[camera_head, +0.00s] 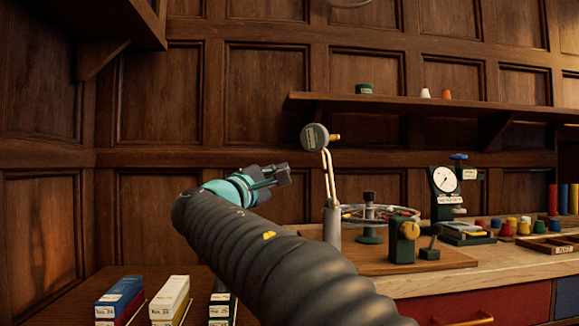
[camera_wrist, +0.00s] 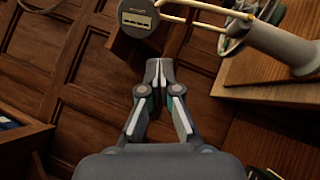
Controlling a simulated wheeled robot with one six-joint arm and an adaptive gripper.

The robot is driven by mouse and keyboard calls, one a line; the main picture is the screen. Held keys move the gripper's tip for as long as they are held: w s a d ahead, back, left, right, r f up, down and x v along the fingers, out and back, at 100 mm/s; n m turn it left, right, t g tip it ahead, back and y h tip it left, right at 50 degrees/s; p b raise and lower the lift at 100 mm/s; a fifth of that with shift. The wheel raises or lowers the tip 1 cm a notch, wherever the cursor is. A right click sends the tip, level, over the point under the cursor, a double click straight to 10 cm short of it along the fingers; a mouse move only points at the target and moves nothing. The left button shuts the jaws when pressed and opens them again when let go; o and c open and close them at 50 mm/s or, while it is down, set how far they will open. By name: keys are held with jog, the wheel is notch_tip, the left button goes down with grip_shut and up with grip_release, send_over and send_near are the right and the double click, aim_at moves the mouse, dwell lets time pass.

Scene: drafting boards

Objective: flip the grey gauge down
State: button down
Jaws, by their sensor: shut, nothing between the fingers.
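The grey gauge (camera_head: 314,137) is a round dark-grey disc with a small label and a brass tip. It stands raised at the top of a pale double-rod arm (camera_head: 329,178) on a grey post (camera_head: 332,225). In the wrist view the gauge (camera_wrist: 138,18) is at the top, partly cut off by the frame edge, with the pale rods running right to the post (camera_wrist: 285,45). My gripper (camera_head: 283,174) is left of and below the gauge in the head view, apart from it. In the wrist view my gripper (camera_wrist: 159,66) is shut and empty, its tips below the gauge.
A shelf (camera_head: 430,106) runs along the wall behind. Small boxes (camera_head: 120,298) stand at lower left.

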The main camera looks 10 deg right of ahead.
jog(key=p, duration=0.2)
send_near(322, 150)
jog(key=w, duration=0.2)
jog(key=shift+w+d+r, duration=0.15)
jog(key=shift+d+r, duration=0.1)
jog(key=shift+d, duration=0.3)
jog(key=shift+w+d+r, duration=0.15)
jog(key=shift+d+r, duration=0.05)
jog(key=shift+d, duration=0.4)
jog(key=shift+w+d+r, duration=0.15)
jog(key=shift+d+r, duration=0.1)
jog(key=shift+d, duration=0.3)
